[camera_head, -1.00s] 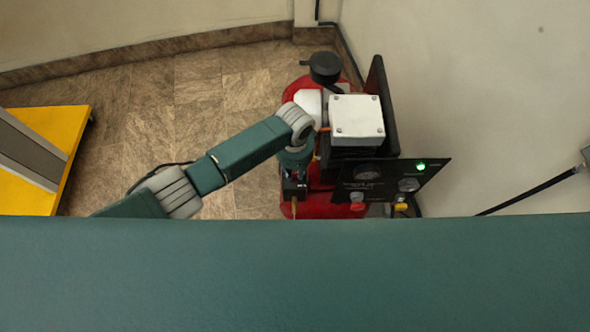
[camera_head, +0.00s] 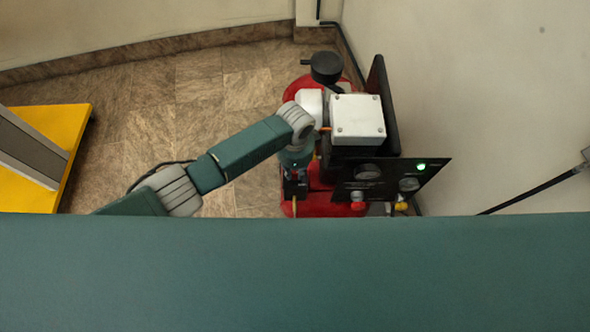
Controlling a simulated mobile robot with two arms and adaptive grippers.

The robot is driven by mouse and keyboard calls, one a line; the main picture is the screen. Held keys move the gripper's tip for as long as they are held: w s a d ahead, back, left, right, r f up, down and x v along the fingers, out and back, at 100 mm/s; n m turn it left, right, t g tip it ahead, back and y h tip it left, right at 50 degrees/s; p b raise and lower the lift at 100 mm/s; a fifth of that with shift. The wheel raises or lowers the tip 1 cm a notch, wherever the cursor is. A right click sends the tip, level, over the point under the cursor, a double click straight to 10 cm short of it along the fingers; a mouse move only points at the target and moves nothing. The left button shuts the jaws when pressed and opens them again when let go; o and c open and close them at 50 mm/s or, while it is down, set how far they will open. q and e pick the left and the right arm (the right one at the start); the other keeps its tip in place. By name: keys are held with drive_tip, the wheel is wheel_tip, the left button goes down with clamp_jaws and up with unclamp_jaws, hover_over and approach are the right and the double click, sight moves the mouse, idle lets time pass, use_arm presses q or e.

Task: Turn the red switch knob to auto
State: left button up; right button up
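The red switch knob (camera_head: 357,205) sits at the lower edge of a black control panel (camera_head: 385,178) with a lit green lamp (camera_head: 421,167). It is small here, and its setting cannot be read. My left arm reaches in from the left and bends down beside the red machine. My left gripper (camera_head: 294,205) hangs to the left of the red knob, apart from it, over the red tank (camera_head: 325,206). Its fingers are small and partly hidden, so their opening cannot be told. My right gripper is not in view.
A yellow knob (camera_head: 401,206) and gauges sit on the panel's right part. A white box (camera_head: 357,118) tops the machine. A yellow platform (camera_head: 28,193) stands at the left, and a wall is at the right. A wide teal part of mine covers the bottom.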

sight(295, 174)
use_arm(q)
drive_tip(key=shift+o, duration=1.2)
wheel_tip(295, 174, up, 12)
